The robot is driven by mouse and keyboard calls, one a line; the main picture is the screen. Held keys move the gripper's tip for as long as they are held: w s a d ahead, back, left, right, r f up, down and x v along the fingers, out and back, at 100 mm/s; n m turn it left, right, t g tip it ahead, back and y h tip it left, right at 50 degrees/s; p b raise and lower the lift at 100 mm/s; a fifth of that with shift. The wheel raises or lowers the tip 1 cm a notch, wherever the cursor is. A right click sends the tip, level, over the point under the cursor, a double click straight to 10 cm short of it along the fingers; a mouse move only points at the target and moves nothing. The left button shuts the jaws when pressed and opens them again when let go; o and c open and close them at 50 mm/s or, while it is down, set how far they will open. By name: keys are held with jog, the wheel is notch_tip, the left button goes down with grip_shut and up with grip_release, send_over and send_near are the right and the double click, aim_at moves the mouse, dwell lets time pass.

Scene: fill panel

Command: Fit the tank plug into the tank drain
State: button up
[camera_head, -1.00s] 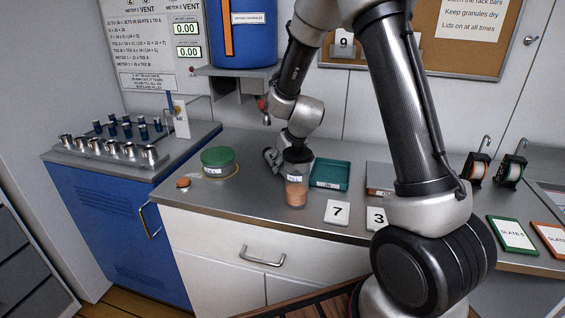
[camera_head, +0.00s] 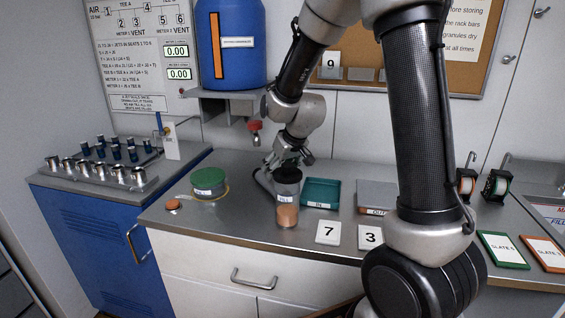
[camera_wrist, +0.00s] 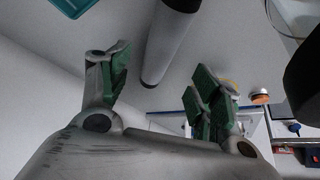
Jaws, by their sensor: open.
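My gripper (camera_head: 290,158) is open and low over the counter, just behind the clear cup with orange granules (camera_head: 287,217). In the wrist view its green-padded fingers (camera_wrist: 160,85) are wide apart, and a grey cylinder (camera_wrist: 165,45) lies in the gap's line of sight; I cannot tell contact. A small orange-brown disc, possibly the tank plug (camera_head: 173,205), lies at the counter's left front; it also shows in the wrist view (camera_wrist: 260,97).
A teal tray (camera_head: 322,194) and grey tray (camera_head: 376,196) lie right of the cup. A rack of metal cups (camera_head: 97,172) stands left.

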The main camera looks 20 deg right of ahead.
aim_at(273, 181)
jog(key=shift+o, duration=0.3)
jog(key=v, duration=0.3)
jog(key=shift+s+r, duration=0.1)
jog(key=shift+r, duration=0.1)
jog(key=shift+d, duration=0.25)
jog(key=w+f, duration=0.2)
jog(key=f, duration=0.1)
jog(key=shift+t, duration=0.3)
jog(key=shift+w+a+f, duration=0.2)
jog(key=shift+a+f, duration=0.2)
jog(key=shift+a, duration=0.05)
jog(key=shift+w+a+f, duration=0.1)
jog(key=shift+w+f, duration=0.1)
jog(key=shift+f, duration=0.1)
jog(key=shift+s+x, duration=0.1)
jog(key=shift+x, duration=1.6)
jog(key=shift+s+x, duration=0.15)
jog(key=shift+x, duration=1.6)
jog(key=shift+f, duration=0.1)
jog(key=c, duration=1.4)
